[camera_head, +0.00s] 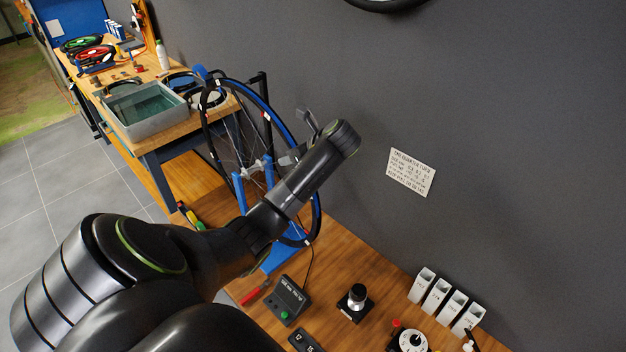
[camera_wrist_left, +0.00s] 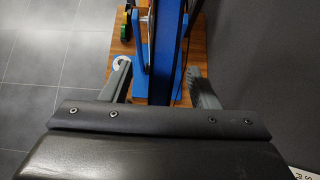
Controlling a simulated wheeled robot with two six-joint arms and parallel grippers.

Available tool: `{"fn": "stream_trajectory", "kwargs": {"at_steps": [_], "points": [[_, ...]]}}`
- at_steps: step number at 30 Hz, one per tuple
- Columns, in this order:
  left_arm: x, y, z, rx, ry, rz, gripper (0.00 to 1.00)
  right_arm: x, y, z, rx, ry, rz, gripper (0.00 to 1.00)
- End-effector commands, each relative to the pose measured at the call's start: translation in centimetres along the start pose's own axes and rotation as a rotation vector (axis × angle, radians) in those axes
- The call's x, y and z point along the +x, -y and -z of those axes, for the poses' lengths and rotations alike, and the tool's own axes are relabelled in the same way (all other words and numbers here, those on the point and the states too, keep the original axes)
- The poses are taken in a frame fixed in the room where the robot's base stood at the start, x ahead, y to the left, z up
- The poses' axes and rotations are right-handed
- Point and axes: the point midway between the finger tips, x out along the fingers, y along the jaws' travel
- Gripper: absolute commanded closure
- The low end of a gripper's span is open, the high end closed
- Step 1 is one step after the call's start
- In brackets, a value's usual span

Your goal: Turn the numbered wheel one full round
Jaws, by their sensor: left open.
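The wheel (camera_head: 272,120) stands upright in a blue stand (camera_head: 284,256), with a black tyre, blue rim and pale marks; no numbers are readable. My left arm crosses in front and hides part of it. My left gripper (camera_head: 298,138) is at the wheel's right side. In the left wrist view the gripper (camera_wrist_left: 160,84) is open, with one finger on each side of the wheel's blue rim (camera_wrist_left: 167,60). Whether a finger touches the rim cannot be told. My right gripper is not in view.
A grey water tray (camera_head: 146,122) sits on the far bench. A control box (camera_head: 287,300), a black knob stand (camera_head: 355,302) and several white holders (camera_head: 437,294) stand on the wooden bench in front. A dark wall with a notice card (camera_head: 411,173) stands close behind the wheel.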

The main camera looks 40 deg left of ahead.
Motion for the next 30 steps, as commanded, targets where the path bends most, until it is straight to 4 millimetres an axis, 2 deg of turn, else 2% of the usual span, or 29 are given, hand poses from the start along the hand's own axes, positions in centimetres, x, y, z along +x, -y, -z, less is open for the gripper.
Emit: {"fn": "stream_trajectory", "kwargs": {"at_steps": [3,13,20,30], "points": [[0.2,0.0,2.5,0.003,0.057,0.001,0.45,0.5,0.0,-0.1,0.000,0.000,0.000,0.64],[1.2,0.0,8.4,0.005,0.249,0.001,0.45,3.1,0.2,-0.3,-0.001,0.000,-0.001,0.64],[2.9,0.0,12.8,0.006,0.398,0.000,0.45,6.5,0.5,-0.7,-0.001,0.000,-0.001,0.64],[5.3,0.0,17.0,0.003,0.568,0.000,0.45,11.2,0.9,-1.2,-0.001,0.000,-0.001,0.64]]}}
